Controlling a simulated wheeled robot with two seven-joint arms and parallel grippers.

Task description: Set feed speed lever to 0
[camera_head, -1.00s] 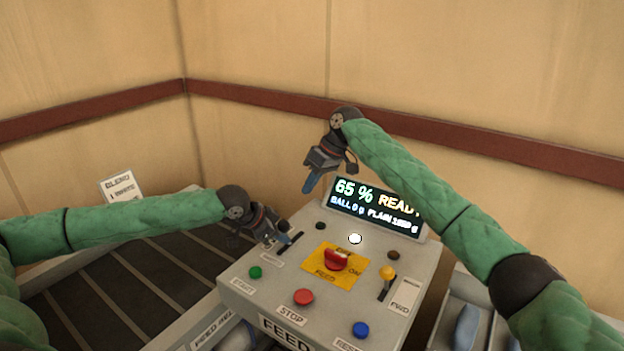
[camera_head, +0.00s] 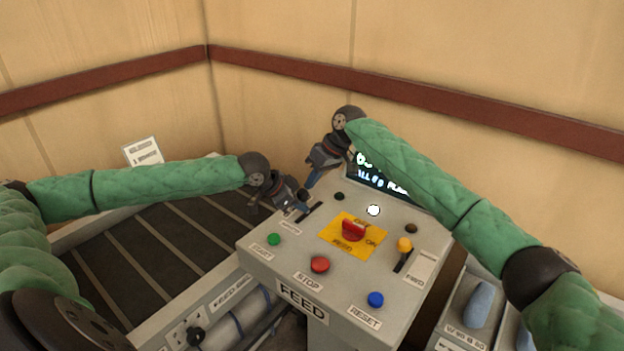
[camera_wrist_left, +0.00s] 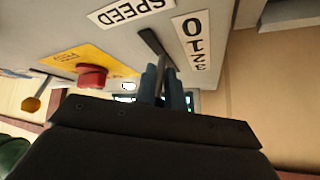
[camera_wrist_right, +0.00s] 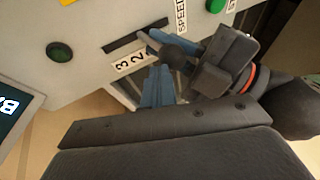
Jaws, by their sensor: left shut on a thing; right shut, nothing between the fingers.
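The feed speed lever's dark slot (camera_head: 316,206) is at the upper left of the grey feed panel (camera_head: 262,250). In the left wrist view the SPEED label (camera_wrist_left: 130,12) and a 0-to-3 scale (camera_wrist_left: 194,45) flank it. In the right wrist view bare slot (camera_wrist_right: 122,45) shows beside the 3 and 2; the lever's exact setting is hidden. My right gripper (camera_head: 311,181) is shut and empty, just above and behind the left one; its blue fingers (camera_wrist_right: 157,88) show in its wrist view.
The panel also carries a red switch (camera_head: 353,231) on a yellow plate, a red STOP button (camera_head: 320,264), a green button (camera_head: 274,239), a blue RESET button (camera_head: 376,299) and a yellow-knobbed lever (camera_head: 404,245). The display (camera_head: 374,178) is partly covered by my right arm.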

